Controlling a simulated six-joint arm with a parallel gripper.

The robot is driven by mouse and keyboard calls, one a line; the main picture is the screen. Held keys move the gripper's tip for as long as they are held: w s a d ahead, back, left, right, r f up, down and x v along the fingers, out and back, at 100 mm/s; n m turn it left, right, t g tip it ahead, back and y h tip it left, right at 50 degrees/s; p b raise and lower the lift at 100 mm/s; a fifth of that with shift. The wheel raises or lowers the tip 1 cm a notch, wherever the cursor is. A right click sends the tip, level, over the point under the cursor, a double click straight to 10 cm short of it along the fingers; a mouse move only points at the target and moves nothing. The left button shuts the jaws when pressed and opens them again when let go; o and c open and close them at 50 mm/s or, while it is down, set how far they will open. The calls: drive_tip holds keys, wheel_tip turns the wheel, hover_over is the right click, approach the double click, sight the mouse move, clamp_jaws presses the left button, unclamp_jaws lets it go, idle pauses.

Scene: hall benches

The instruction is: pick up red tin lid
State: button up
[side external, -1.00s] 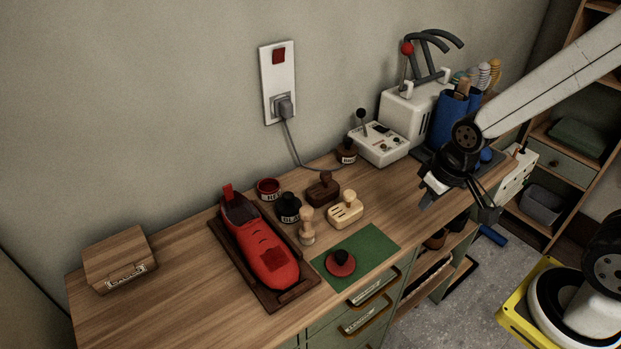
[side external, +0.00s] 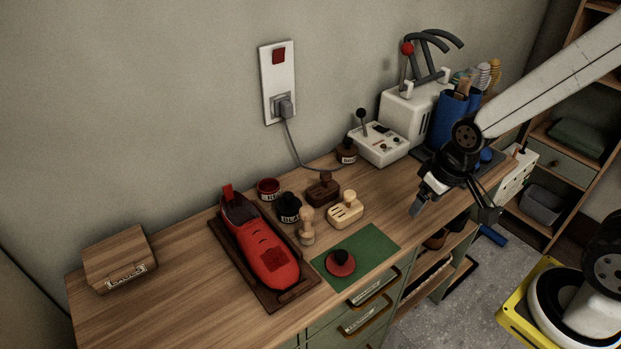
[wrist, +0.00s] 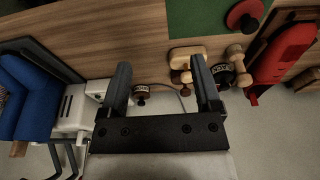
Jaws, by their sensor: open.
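The red tin lid (side external: 341,268) is a flat red disc with a black knob on top. It lies on the green mat (side external: 373,246) near the front edge of the bench. In the wrist view the lid (wrist: 240,16) shows at the top right, partly over the mat (wrist: 200,20). My gripper (side external: 452,207) is open and empty, above the right part of the bench front, up and to the right of the lid and well apart from it. Both fingers of my gripper (wrist: 160,66) show in the wrist view with nothing between them.
A white control box (side external: 379,145) stands behind.

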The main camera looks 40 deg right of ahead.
drive_tip(key=shift+a, duration=0.1)
drive_tip(key=m+g+y, duration=0.3)
drive_tip(key=m+y, duration=0.1)
drive_tip(key=m, duration=1.3)
approach(342, 254)
wheel_tip(342, 254, down, 2)
drive_tip(key=shift+a+f+m+y, duration=0.2)
drive_tip(key=shift+a+m+y, duration=0.15)
drive_tip(key=shift+m, duration=0.15)
drive_tip(key=shift+f, duration=0.15)
drive_tip(key=shift+x, duration=1.15)
drive_tip(key=shift+f, duration=0.15)
drive_tip(key=shift+x, duration=2.5)
